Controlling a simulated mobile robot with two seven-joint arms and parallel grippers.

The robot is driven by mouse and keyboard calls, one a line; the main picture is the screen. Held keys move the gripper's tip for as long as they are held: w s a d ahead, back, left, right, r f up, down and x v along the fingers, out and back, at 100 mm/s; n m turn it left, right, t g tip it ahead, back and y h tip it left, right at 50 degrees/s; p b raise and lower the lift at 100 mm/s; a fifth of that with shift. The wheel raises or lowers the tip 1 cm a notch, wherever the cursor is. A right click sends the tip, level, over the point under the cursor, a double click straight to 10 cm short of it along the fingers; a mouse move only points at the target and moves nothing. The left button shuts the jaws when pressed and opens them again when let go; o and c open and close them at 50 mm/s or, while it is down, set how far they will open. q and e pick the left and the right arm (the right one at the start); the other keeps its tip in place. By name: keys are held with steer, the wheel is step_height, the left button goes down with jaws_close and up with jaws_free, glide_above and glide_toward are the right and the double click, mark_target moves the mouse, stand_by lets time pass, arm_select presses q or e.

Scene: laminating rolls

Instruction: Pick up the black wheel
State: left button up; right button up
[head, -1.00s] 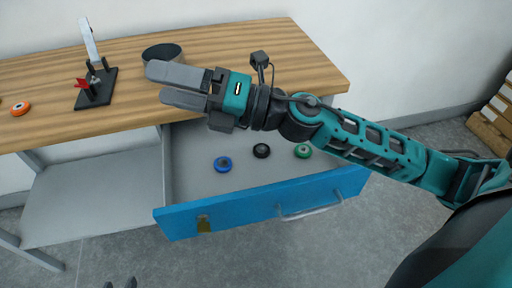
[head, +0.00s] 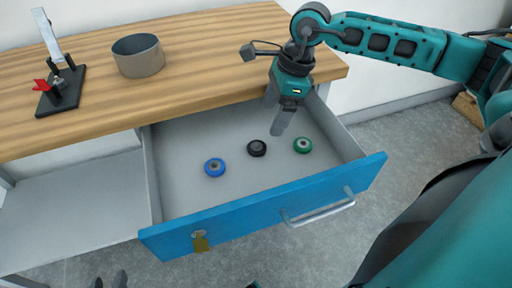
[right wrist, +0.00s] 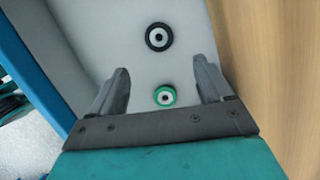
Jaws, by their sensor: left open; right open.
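The black wheel (head: 257,148) lies in the open drawer, between the blue wheel (head: 214,167) and the green wheel (head: 303,145). In the right wrist view the black wheel (right wrist: 159,37) is ahead of the fingertips and the green wheel (right wrist: 165,95) shows between the fingers. My right gripper (head: 278,118) points down over the back of the drawer, above and behind the black wheel, open and empty. It also shows in the right wrist view (right wrist: 160,78). Fingertips of my left gripper (head: 110,279) show at the bottom edge of the head view, open and apart from everything.
The wooden tabletop (head: 190,50) overhangs the drawer's back. A grey bowl (head: 138,58) and a black stand with a red clamp (head: 60,90) stand on it.

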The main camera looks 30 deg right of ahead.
glide_above(260, 146)
steer(key=d, duration=0.2)
steer(key=f, duration=0.4)
steer(key=shift+s+a+f, duration=0.1)
steer(key=shift+s+a, duration=0.1)
steer(key=shift+s, duration=0.15)
steer(key=b+x, duration=0.1)
steer(key=x, duration=0.4)
steer(key=shift+w+a+f, duration=0.1)
steer(key=shift+w+a, duration=0.05)
steer(key=shift+a, duration=0.05)
steer(key=c, duration=1.1)
